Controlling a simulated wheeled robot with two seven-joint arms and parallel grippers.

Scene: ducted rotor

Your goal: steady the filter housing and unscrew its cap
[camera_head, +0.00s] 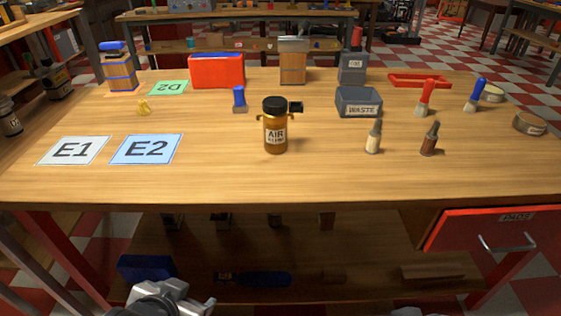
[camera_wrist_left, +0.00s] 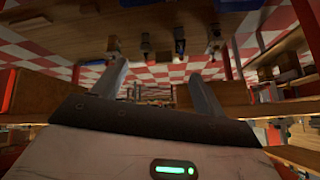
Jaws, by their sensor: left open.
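The filter housing (camera_head: 275,124) is an amber, bottle-like body with a white label reading AIR and a fainter second line. It stands upright near the middle of the table, with small side ports near its top. Its black cap (camera_head: 275,104) sits on top. My left gripper (camera_head: 172,299) shows only partly at the bottom edge of the head view, below and in front of the table, well apart from the housing. In the left wrist view its two fingers (camera_wrist_left: 157,78) are spread with nothing between them. My right gripper is not in view.
Mats E1 (camera_head: 73,150) and E2 (camera_head: 147,149) lie at left. A red drawer (camera_head: 490,230) is under the right front. The table's front middle is clear.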

